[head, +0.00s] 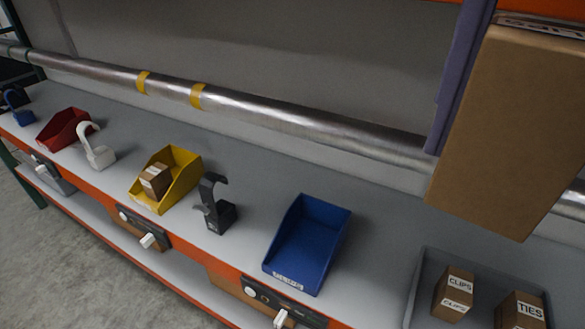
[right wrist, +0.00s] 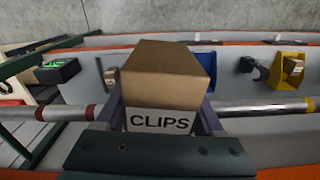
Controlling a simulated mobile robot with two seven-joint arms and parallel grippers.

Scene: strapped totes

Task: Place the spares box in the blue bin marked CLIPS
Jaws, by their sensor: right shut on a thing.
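The blue bin (head: 322,240) stands on the grey shelf with a white front label that reads CLIPS; it looks empty. My right gripper (head: 440,125) is shut on a brown cardboard box (head: 510,130), held high to the right of the blue bin and apart from it. In the right wrist view this held box (right wrist: 165,75) sits between the purple fingers, and its label reads CLIPS. Part of the blue bin (right wrist: 205,60) shows behind it there. I see no label reading spares. My left gripper is not in view.
A grey tray (head: 415,290) at the lower right holds boxes marked CLIPS (head: 453,293) and TIES (head: 521,311). A black hook stand (head: 218,210) and a yellow bin (head: 185,180) with a box stand left of the blue bin. A metal rail (head: 300,115) runs behind, above the shelf.

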